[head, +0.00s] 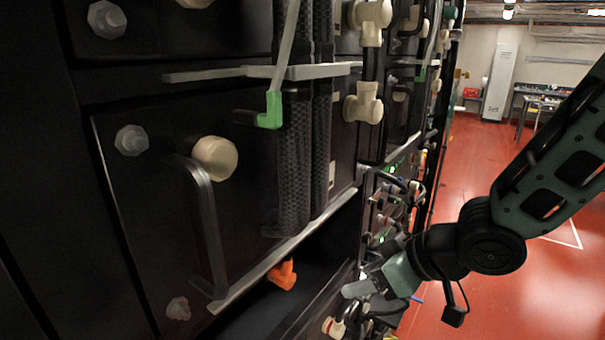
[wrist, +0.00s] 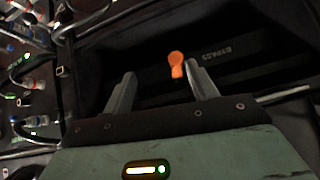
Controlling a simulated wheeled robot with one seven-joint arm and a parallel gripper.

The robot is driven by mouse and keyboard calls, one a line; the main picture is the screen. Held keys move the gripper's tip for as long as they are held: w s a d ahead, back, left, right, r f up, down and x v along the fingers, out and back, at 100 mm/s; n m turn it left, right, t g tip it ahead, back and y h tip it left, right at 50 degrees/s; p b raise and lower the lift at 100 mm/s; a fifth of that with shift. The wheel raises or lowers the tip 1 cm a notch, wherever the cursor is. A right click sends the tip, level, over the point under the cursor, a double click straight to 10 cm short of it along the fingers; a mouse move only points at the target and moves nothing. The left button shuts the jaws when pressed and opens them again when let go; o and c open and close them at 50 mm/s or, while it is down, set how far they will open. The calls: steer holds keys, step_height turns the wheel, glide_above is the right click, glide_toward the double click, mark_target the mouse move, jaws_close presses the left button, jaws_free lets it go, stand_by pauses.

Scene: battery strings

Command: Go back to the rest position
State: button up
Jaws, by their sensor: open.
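My gripper (head: 357,289) is at the lower right of the head view, in front of the rack at the height of a dark open slot. In the wrist view my gripper (wrist: 160,85) shows two grey fingers spread apart with nothing between them. An orange lever (head: 284,274) sits inside the slot, left of my gripper in the head view. In the wrist view the orange lever (wrist: 176,65) is beyond the fingertips, near the right finger, and appears apart from them. My arm comes in from the right side of the head view.
The rack's black modules (head: 140,210) fill the left side, with a protruding handle (head: 205,225) and a green connector (head: 271,110). Cables and connectors (wrist: 30,70) crowd the left of the wrist view. Open red floor (head: 480,175) lies right of the rack; a bench (head: 540,100) stands far back.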

steer(key=s+d+f+m+g+h+b, duration=0.1)
steer(key=s+g+h+b, duration=0.3)
steer(key=s, duration=1.4)
steer(key=f+g+h, duration=0.1)
steer(key=h, duration=0.1)
steer(key=shift+s+f+h, duration=0.15)
steer(key=shift+s+h, duration=0.1)
steer(key=shift+h, duration=0.05)
